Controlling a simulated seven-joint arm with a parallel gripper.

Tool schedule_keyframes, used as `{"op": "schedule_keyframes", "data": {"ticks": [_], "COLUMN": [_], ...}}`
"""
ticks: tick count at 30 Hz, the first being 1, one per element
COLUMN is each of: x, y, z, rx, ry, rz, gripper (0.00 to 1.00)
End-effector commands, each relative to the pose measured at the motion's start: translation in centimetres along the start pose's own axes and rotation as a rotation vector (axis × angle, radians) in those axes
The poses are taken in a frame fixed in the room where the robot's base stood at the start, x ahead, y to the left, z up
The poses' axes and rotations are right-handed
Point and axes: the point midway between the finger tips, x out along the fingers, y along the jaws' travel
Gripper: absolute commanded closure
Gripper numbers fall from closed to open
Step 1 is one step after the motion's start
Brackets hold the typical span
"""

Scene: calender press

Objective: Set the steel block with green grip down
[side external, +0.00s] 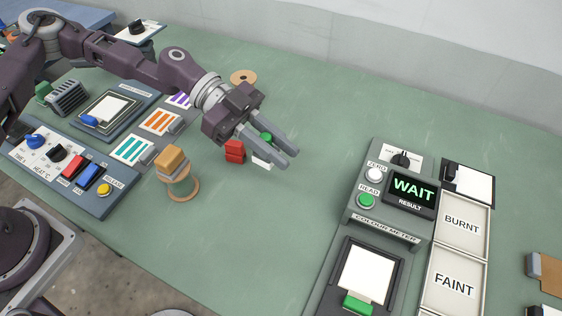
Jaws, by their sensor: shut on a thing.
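My gripper (291,158) is above the green table right of the red blocks, its two fingers pointing down to the right. A green grip (266,137) shows between the fingers, and the gripper is shut on it. A small pale piece (262,163) shows just under the near finger; it seems to be part of the steel block with green grip, but the fingers hide most of it. I cannot tell whether its underside touches the table.
Red blocks (234,151) stand close left of my gripper. A tan block sits on a round wooden stand (182,188). The colour meter (390,190) showing WAIT and the BURNT and FAINT trays (460,225) are at right. The table (290,240) between is clear.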

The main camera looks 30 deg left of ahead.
Motion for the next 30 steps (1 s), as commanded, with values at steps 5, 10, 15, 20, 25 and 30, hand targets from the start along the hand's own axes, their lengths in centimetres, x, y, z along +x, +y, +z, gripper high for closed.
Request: {"op": "schedule_keyframes", "data": {"ticks": [5, 10, 15, 20, 25, 30], "x": [-0.2, -1.1, -2.3, -1.4, -0.2, 1.0], "y": [-5.3, -12.8, -17.9, -18.8, -18.8, -18.7], "z": [-0.2, 0.1, 0.2, 3.0, 5.9, 8.9], "rx": [-0.051, -0.127, -0.186, -0.204, -0.201, -0.201], "ry": [-0.012, -0.013, -0.001, 0.004, 0.003, 0.003], "rz": [-0.128, -0.316, -0.451, -0.476, -0.475, -0.475], "gripper": [1.0, 1.0, 1.0, 1.0, 1.0, 1.0]}}
